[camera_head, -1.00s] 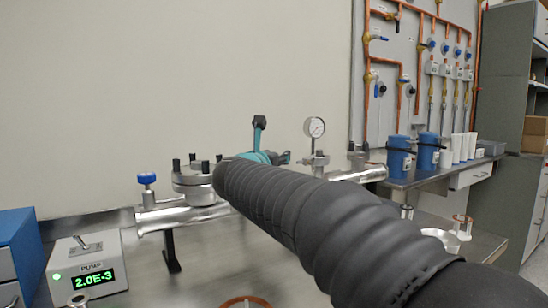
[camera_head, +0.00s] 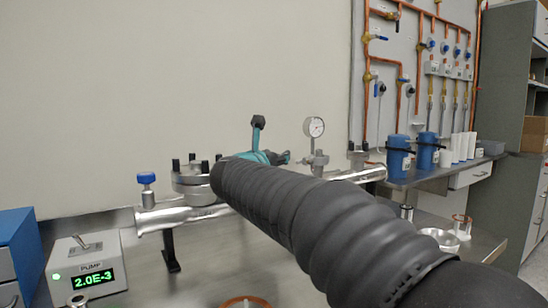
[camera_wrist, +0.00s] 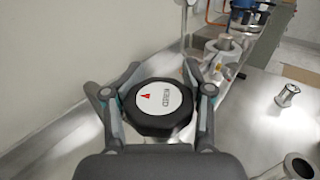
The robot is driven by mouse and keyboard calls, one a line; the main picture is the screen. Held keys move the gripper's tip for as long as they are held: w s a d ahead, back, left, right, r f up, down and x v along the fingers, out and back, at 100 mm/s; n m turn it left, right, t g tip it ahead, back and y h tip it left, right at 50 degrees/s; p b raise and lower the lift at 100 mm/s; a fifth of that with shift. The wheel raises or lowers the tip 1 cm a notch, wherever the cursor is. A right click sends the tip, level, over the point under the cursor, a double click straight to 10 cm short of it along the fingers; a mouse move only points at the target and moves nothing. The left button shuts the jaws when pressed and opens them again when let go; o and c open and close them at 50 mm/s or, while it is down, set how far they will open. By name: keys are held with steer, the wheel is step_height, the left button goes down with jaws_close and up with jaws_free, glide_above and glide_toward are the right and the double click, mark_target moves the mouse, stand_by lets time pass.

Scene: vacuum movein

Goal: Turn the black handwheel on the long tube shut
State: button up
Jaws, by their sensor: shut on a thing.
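The black handwheel (camera_wrist: 158,106) shows in the wrist view, with a white cap bearing a red mark and lettering. My gripper (camera_wrist: 158,108) is shut on it, one finger at its left side and one at its right. In the head view my gripper (camera_head: 258,157) is mostly hidden behind my arm, and the handwheel cannot be made out there. The long metal tube (camera_head: 165,218) runs across above the bench. A blue-knobbed valve (camera_head: 147,180) and a bolted flange (camera_head: 193,182) sit on its left part.
A pressure gauge (camera_head: 314,128) stands on the tube right of my gripper. The pump box (camera_head: 86,265) reads 2.0E-3 at left. Blue canisters (camera_head: 398,155) stand on the back bench. A small metal fitting (camera_wrist: 288,94) stands on the steel surface at right.

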steer(key=shift+a, duration=0.1)
stand_by(0.7)
steer(key=o, duration=1)
steer(key=shift+s+a, duration=0.15)
steer(key=v, duration=1.1)
steer(key=shift+s, duration=0.45)
steer(key=shift+c, duration=0.4)
